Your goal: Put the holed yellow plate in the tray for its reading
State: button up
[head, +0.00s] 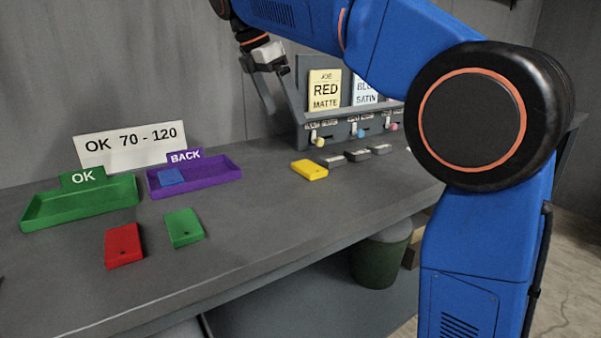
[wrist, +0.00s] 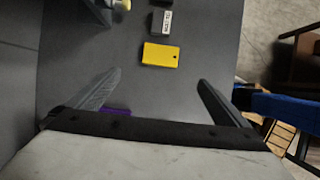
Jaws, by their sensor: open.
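The yellow plate (head: 309,170) lies flat on the grey bench in front of the card rack. In the wrist view the yellow plate (wrist: 160,54) shows a small dark hole near its right end, ahead of my fingertips. My gripper (head: 267,98) is raised over the bench, left of the rack, apart from the plate. In the wrist view my gripper (wrist: 158,80) is open with nothing between its fingers. The green OK tray (head: 80,208) looks empty. The purple BACK tray (head: 222,177) holds a blue plate (head: 171,177). A sign (head: 131,146) reads "OK 70 - 120".
A red plate (head: 124,246) and a green plate (head: 184,228) lie before the trays. Small dark labelled blocks (head: 357,155) sit right of the yellow plate; their readings are illegible. The rack (head: 302,120) holds RED MATTE and BLUE SATIN cards. Bench between trays and yellow plate is clear.

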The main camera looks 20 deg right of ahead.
send_near(308, 166)
jog(key=shift+a+x, duration=0.25)
jog(key=shift+x, duration=3.75)
jog(key=shift+s+d+r, duration=0.1)
jog(key=shift+s, duration=0.05)
jog(key=c, duration=1.4)
jog(key=shift+r, duration=5.15)
jog(key=shift+f, duration=5.05)
